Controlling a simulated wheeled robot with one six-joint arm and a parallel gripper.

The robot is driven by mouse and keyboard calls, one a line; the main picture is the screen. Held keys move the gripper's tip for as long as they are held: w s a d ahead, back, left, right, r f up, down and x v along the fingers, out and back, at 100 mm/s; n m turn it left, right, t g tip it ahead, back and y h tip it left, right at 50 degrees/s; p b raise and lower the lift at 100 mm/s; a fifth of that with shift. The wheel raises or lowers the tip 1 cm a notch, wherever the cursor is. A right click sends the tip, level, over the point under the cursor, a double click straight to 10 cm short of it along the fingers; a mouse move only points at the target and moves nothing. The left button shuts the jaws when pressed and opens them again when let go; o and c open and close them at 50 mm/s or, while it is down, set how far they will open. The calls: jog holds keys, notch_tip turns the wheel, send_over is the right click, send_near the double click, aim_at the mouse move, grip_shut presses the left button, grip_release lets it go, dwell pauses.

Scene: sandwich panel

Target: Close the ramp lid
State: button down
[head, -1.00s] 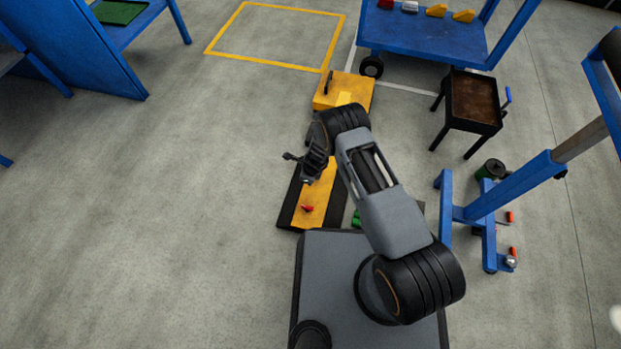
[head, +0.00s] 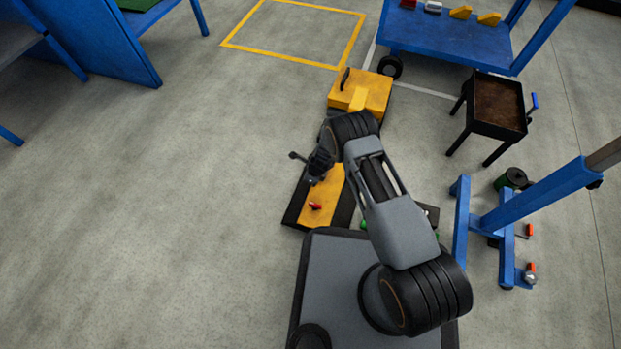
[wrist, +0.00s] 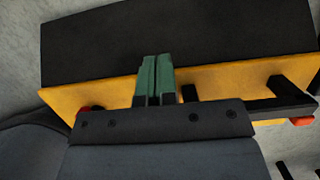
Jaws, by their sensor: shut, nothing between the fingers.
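A yellow panel with black borders (head: 318,207) lies low in front of my base, with a small red piece (head: 315,206) on it. My arm covers part of it. My gripper (head: 306,162) is above its left side in the head view; any contact is unclear there. In the wrist view, my gripper's green fingers (wrist: 155,72) are together and empty. They overlap a yellow face (wrist: 225,80) below a broad black surface (wrist: 180,40). Which part is the ramp lid is unclear.
A yellow box (head: 372,95) with a black handle stands beyond my arm. A brown-topped black stand (head: 497,105) and a blue cart (head: 450,38) are behind to the right. A blue frame (head: 530,195) stands right.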

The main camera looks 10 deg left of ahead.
jog(key=shift+s+f, duration=0.15)
jog(key=shift+f, duration=0.15)
